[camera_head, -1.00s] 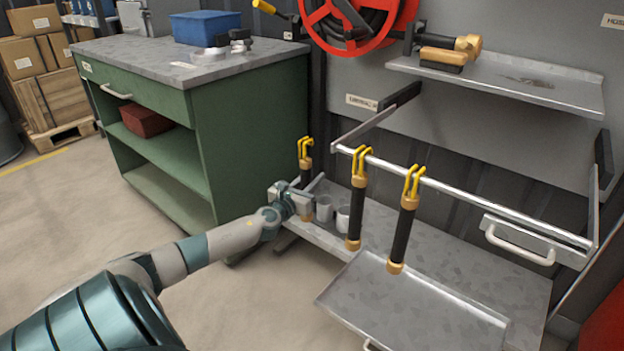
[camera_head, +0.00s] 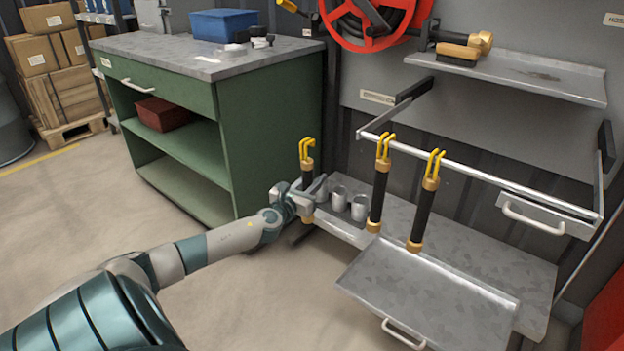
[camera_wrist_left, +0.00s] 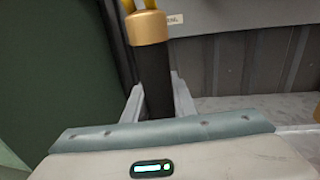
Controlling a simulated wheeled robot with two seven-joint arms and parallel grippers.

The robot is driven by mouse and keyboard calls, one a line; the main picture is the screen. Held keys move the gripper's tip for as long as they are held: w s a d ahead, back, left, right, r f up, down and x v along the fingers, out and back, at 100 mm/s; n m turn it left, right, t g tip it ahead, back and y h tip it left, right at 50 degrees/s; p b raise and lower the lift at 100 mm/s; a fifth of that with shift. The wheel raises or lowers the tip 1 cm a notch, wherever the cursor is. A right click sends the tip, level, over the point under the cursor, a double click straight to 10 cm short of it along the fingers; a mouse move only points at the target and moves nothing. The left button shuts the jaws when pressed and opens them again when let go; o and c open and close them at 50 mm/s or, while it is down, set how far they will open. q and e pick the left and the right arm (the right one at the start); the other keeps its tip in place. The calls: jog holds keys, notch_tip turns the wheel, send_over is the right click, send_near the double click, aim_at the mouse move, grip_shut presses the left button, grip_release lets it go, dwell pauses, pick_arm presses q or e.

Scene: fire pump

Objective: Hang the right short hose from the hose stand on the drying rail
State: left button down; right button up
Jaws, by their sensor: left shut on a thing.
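My left gripper (camera_head: 308,196) is shut on a short black hose (camera_head: 307,172), which it holds upright. The hose has brass-coloured ends and yellow hooks on top. In the left wrist view the hose (camera_wrist_left: 153,80) stands between the two fingers (camera_wrist_left: 157,100). The drying rail (camera_head: 480,179) is to the right of the gripper. Two similar hoses hang on it by yellow hooks, one on the left (camera_head: 379,195) and one on the right (camera_head: 424,210). My right gripper is not in view.
A green workbench (camera_head: 265,125) stands behind and left of the gripper. A grey metal tray (camera_head: 425,285) juts out below the hanging hoses. A shelf (camera_head: 520,75) and a red hose reel (camera_head: 365,20) are above the rail. Open floor lies at the left.

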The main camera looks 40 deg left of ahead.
pick_arm(q)
jog(key=s+d+r+m+h, duration=0.1)
jog(key=s+d, duration=0.3)
jog(key=d, duration=1)
jog(key=s+d+r+m+h, duration=0.1)
jog(key=s+d+r, duration=0.3)
jog(key=d, duration=0.9)
jog(key=s+d+r+h, duration=0.2)
jog(key=s+d, duration=0.3)
jog(key=d, duration=0.9)
jog(key=shift+s+d+r+m+t, duration=0.15)
jog(key=shift+d+r+m+t, duration=0.2)
jog(key=shift+r, duration=0.2)
